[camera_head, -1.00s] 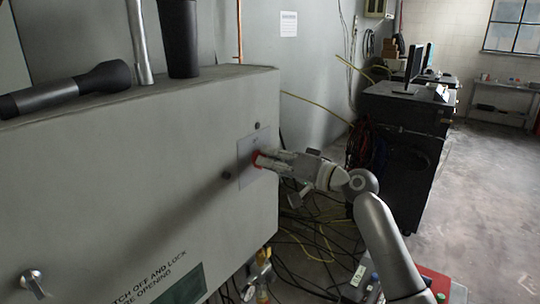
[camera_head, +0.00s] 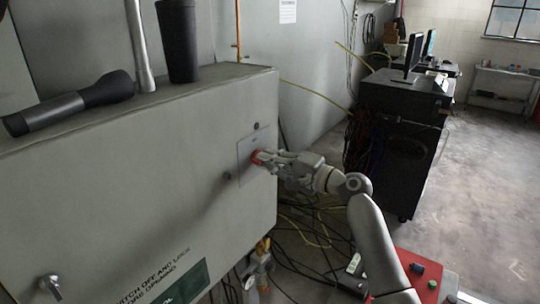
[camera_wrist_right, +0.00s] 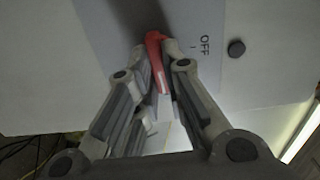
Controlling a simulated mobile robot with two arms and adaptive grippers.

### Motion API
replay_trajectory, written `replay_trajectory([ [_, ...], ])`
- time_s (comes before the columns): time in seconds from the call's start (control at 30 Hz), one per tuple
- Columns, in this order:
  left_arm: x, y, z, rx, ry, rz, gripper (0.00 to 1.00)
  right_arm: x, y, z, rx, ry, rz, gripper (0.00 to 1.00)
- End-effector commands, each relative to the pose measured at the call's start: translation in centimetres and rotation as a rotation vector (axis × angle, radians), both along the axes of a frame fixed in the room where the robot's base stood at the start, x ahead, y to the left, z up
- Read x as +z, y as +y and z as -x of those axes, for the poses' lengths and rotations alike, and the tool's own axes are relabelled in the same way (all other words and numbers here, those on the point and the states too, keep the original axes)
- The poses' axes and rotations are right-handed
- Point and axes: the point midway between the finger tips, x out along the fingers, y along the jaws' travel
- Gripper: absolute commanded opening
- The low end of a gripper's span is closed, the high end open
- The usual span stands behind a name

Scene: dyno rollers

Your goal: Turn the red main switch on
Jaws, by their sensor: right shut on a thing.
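The red main switch (camera_head: 256,157) sits on a pale plate (camera_head: 246,168) on the front of a grey cabinet, near its right edge. My right gripper (camera_head: 263,159) reaches it from the right and is shut on it. In the right wrist view, the red switch handle (camera_wrist_right: 155,58) lies between the two fingertips (camera_wrist_right: 160,68), which hide part of it. The word OFF is readable on the plate, to the right of the handle in that view. My left gripper is not in view.
A torch (camera_head: 70,103) and a dark cylinder (camera_head: 178,42) stand or lie on the cabinet top (camera_head: 210,80). Cables (camera_head: 300,235) hang and lie below the cabinet's right side. A black equipment cabinet (camera_head: 400,125) stands behind at right. The floor at right is clear.

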Motion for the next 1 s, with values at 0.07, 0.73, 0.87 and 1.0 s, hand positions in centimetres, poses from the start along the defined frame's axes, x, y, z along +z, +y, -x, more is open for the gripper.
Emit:
replay_trajectory([
  [0.07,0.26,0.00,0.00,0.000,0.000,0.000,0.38,0.08,-0.09,-0.06,-0.002,0.016,-0.013,0.00],
  [0.73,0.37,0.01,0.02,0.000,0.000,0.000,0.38,-0.02,-0.11,-0.06,-0.003,0.040,-0.030,0.22],
  [0.87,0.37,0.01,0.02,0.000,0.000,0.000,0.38,-0.04,-0.08,-0.04,-0.002,0.039,-0.030,0.32],
  [1.0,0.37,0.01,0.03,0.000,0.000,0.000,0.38,-0.04,-0.05,-0.02,-0.001,0.039,-0.028,0.32],
])
